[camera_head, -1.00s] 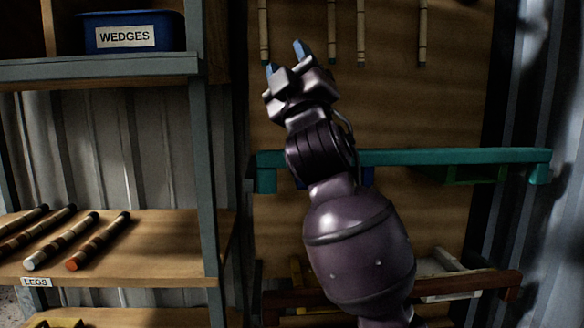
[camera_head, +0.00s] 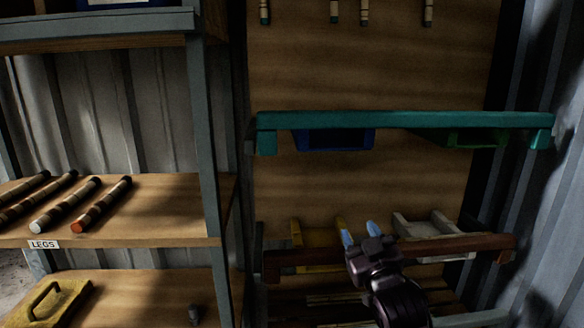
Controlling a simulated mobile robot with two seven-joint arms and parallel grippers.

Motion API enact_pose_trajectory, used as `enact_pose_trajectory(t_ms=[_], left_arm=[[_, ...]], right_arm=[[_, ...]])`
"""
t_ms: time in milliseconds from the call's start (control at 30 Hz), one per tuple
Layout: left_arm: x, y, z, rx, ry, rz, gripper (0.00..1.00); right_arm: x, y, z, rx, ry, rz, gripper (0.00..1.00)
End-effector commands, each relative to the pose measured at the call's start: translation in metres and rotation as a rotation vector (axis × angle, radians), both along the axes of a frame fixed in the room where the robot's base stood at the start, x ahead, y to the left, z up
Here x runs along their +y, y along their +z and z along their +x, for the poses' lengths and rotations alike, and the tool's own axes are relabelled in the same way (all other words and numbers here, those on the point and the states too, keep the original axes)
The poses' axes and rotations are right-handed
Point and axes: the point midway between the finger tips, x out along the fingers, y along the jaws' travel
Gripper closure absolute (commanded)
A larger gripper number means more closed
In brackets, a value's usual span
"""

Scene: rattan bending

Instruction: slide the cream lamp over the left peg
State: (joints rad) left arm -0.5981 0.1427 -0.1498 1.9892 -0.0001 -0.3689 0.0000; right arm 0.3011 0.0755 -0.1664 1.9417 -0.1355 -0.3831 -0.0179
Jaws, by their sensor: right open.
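I cannot make out a cream lamp or a left peg in the head view. My right gripper (camera_head: 359,233) is low and right of the middle, with its two blue-tipped fingers apart and nothing between them. It shows in front of the brown rail (camera_head: 462,246). My left gripper is not in view.
A teal rail (camera_head: 400,122) crosses the wooden back panel, with a blue bin (camera_head: 333,140) under it. Yellow and whitish pieces (camera_head: 424,224) stand by the brown rail. At left, a shelf (camera_head: 165,215) holds several striped legs (camera_head: 103,204); a yellow handled block (camera_head: 52,302) lies below.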

Motion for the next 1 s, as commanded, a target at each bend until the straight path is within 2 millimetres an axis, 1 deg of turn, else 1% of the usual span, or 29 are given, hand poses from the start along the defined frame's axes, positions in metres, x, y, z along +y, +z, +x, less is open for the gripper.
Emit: enact_pose_trajectory(t_ms=[33, 100, 167, 200, 267, 400, 467, 500, 567, 700, 767, 900, 1000], left_arm=[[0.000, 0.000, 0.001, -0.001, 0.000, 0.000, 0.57], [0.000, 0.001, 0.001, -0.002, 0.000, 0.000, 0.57], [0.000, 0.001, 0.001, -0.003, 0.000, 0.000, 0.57], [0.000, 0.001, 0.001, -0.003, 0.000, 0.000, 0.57], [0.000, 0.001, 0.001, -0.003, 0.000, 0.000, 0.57], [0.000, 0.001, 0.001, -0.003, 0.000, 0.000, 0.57], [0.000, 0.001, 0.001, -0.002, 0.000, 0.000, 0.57], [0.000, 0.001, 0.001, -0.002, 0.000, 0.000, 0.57], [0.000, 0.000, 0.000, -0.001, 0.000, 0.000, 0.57], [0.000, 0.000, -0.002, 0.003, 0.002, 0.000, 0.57], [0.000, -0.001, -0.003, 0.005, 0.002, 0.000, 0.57], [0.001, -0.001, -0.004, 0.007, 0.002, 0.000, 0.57], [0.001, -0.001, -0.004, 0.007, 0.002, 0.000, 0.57]], right_arm=[[-0.008, -0.022, -0.007, 0.039, -0.006, 0.012, 0.52], [-0.018, -0.048, -0.018, 0.088, -0.012, 0.030, 0.52], [-0.027, -0.070, -0.028, 0.129, -0.018, 0.043, 0.52], [-0.032, -0.084, -0.035, 0.157, -0.023, 0.053, 0.52], [-0.040, -0.105, -0.047, 0.197, -0.032, 0.063, 0.52], [-0.058, -0.153, -0.077, 0.292, -0.056, 0.082, 0.52], [-0.066, -0.173, -0.092, 0.333, -0.067, 0.088, 0.52], [-0.071, -0.186, -0.102, 0.361, -0.076, 0.091, 0.52], [-0.079, -0.205, -0.118, 0.402, -0.089, 0.095, 0.52], [-0.096, -0.247, -0.159, 0.500, -0.123, 0.097, 0.52], [-0.102, -0.263, -0.178, 0.540, -0.139, 0.094, 0.52], [-0.118, -0.300, -0.225, 0.638, -0.176, 0.087, 0.52], [-0.127, -0.322, -0.258, 0.705, -0.200, 0.082, 0.52]])
